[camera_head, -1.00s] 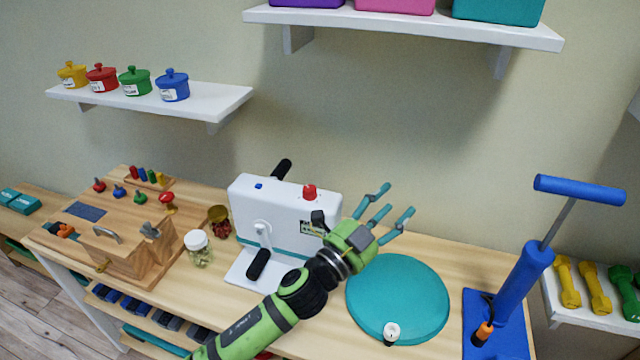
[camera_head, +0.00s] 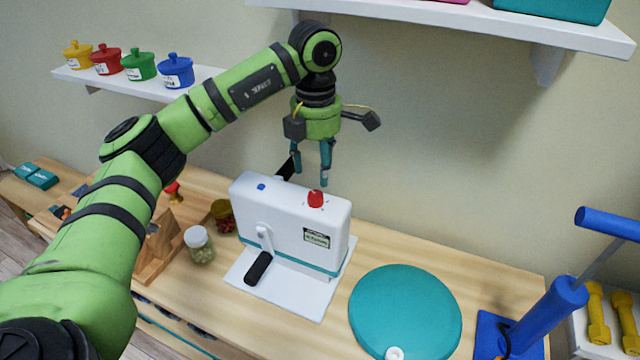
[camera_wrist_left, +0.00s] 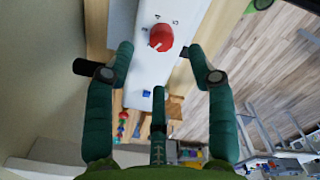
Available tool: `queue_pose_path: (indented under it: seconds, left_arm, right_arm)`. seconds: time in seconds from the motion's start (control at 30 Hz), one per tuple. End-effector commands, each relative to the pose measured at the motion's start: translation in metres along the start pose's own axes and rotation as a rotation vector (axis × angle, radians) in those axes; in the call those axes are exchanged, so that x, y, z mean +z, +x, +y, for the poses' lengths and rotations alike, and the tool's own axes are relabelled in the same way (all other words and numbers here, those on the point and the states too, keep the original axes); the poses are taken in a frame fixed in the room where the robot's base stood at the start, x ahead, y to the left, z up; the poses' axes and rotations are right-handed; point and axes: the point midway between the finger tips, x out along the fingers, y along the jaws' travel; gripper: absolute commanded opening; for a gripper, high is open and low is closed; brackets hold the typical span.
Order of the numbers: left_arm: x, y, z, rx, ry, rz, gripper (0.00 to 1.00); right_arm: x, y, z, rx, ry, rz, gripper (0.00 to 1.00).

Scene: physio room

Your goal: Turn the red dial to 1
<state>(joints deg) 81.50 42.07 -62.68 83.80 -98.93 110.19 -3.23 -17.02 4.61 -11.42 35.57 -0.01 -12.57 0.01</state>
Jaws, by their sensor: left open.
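The red dial (camera_head: 315,199) sits on top of the white machine (camera_head: 290,225), near its right end. My left gripper (camera_head: 313,178) points down just above and behind the dial, apart from it, with its fingers spread. In the left wrist view the dial (camera_wrist_left: 161,37) shows ahead, between and beyond the open fingertips (camera_wrist_left: 160,70). Small number marks lie around the dial; a white line shows on its face, but I cannot read its setting surely. My right gripper is not in view.
A black-handled crank (camera_head: 258,267) is on the machine's front. A teal disc (camera_head: 405,312) and blue pump (camera_head: 545,310) stand to the right. A glass jar (camera_head: 199,246) stands left. A shelf (camera_head: 560,35) hangs above right.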

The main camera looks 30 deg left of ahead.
Motion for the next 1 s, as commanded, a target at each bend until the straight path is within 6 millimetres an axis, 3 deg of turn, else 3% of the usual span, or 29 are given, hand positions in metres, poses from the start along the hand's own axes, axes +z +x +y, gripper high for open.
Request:
queue_pose_path:
  seconds: [0.5,0.83,0.87,0.9,1.0]
  left_arm:
    - [-0.003,0.061,0.001,0.003,-0.002,0.010,0.56]
    - [-0.003,0.069,0.001,0.003,-0.001,0.008,0.56]
    - [-0.003,0.069,0.001,0.003,-0.001,0.008,0.52]
    - [-0.003,0.069,0.001,0.003,-0.001,0.008,0.36]
    - [-0.003,0.069,0.001,0.003,-0.001,0.008,0.00]
  right_arm:
    - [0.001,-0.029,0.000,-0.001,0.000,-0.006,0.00]
    - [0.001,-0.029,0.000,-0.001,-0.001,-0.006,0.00]
    - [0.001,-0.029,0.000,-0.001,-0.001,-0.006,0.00]
    - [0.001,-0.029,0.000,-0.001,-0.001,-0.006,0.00]
    - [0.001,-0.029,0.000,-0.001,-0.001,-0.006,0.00]
